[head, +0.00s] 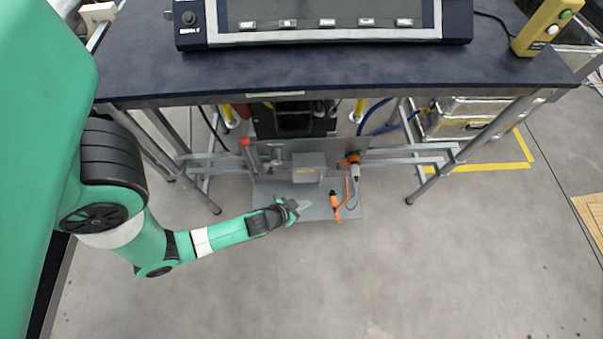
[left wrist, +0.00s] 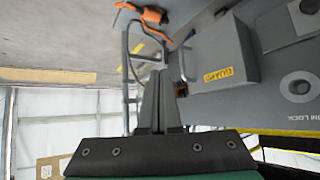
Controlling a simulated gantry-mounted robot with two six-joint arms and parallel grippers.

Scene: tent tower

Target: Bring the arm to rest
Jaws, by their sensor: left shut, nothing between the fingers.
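My left arm (head: 222,236) reaches in from the left, green with a white band. Its gripper (head: 303,205) is shut and empty, over the lower part of a grey panel (head: 270,199) below the table. In the left wrist view the closed fingers (left wrist: 160,85) point toward the panel, with nothing between them. Whether the fingers touch the panel cannot be told. My right gripper is in neither view.
The panel carries a grey box (head: 307,167) labelled GUARD, a red-topped lever (head: 246,148) and an orange connector (head: 334,199) with an orange cable. A dark table (head: 330,75) stands above. Metal cases (head: 460,125) stand at right. The floor (head: 400,270) in front is clear.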

